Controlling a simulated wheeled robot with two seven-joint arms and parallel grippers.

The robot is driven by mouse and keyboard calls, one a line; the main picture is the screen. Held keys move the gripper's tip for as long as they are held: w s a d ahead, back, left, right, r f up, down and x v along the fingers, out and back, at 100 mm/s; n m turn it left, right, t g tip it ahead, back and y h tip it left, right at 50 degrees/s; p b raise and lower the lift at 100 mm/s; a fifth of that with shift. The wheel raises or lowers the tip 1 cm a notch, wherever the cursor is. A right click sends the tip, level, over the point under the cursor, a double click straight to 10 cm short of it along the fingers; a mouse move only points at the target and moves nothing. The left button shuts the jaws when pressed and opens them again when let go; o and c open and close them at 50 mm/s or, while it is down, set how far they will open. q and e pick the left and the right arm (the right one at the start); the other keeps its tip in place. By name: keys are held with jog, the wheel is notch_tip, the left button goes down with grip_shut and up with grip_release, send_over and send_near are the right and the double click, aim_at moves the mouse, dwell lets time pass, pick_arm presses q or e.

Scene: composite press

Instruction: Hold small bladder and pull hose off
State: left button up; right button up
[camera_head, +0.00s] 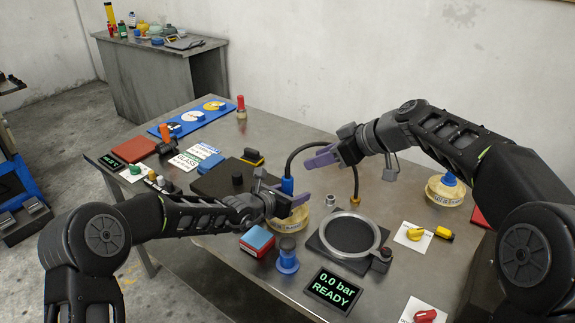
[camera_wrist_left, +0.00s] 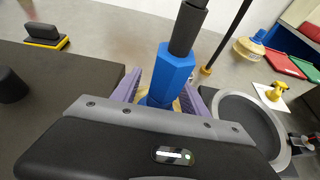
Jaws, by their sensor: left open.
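The small bladder (camera_head: 300,224), cream-yellow and round, stands on the table, partly hidden under my left gripper. A blue fitting (camera_head: 287,186) rises above it, with the black hose (camera_head: 355,172) arching up and right to a brass end (camera_head: 355,201). My left gripper (camera_head: 286,204) is open, its purple fingers around the lower part of the blue fitting. The left wrist view shows the fitting (camera_wrist_left: 172,75) between both fingers, with the hose going into its top. My right gripper (camera_head: 318,160) is beside the hose's arch; whether it grips the hose is unclear.
A ring on a dark plate (camera_head: 320,243) lies right of the bladder. A blue-red block (camera_head: 257,241) and a blue knobbed piece (camera_head: 287,258) stand in front. A second bladder (camera_head: 446,190) is at right. A display (camera_head: 333,289) reads 0.0 bar READY.

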pick_arm(q)
jog(key=v, duration=1.2)
jog(key=shift+a+f, duration=0.1)
jog(key=shift+f, duration=0.05)
